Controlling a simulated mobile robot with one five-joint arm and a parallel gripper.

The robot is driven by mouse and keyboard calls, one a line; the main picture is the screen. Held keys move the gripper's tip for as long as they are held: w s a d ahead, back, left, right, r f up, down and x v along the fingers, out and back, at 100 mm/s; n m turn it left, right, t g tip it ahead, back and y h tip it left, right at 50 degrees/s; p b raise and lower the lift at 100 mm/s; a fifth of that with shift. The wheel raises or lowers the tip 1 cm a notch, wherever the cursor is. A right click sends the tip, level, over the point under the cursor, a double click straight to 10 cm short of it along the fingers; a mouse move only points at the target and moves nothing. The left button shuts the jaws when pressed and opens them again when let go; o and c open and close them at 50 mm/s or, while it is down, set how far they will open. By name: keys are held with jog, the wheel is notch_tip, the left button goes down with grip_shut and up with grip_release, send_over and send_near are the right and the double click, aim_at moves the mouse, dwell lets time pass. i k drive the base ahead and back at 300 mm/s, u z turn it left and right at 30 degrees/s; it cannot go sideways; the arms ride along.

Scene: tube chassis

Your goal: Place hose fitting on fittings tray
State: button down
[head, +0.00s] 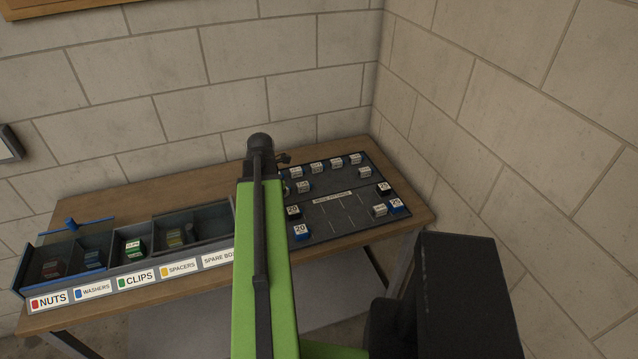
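The fittings tray is a dark flat board (340,243) on the right half of the wooden table, with thin white lines and a small label strip across its middle. Several small labelled fittings stand on it: a row of pale ones (316,167) at the back, and blue and black ones marked 20 (301,232) and 25 (384,188) nearer the front. Which one is the hose fitting I cannot tell. My green arm reaches up to the tray's left edge and covers part of it. A small dark part of my gripper (283,158) shows beside the arm's end; its fingers and anything in them are hidden.
Left of my arm is a row of open bins labelled NUTS (48,302), WASHERS, CLIPS (136,279), SPACERS and SPARE, holding small coloured boxes. Block walls stand close behind and right of the table.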

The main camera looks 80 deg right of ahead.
aim_at(326, 185)
jog(key=u, duration=0.05)
jog(key=k, duration=0.6)
jog(key=z, duration=1.05)
jog(key=i, duration=0.5)
jog(key=u, duration=0.2)
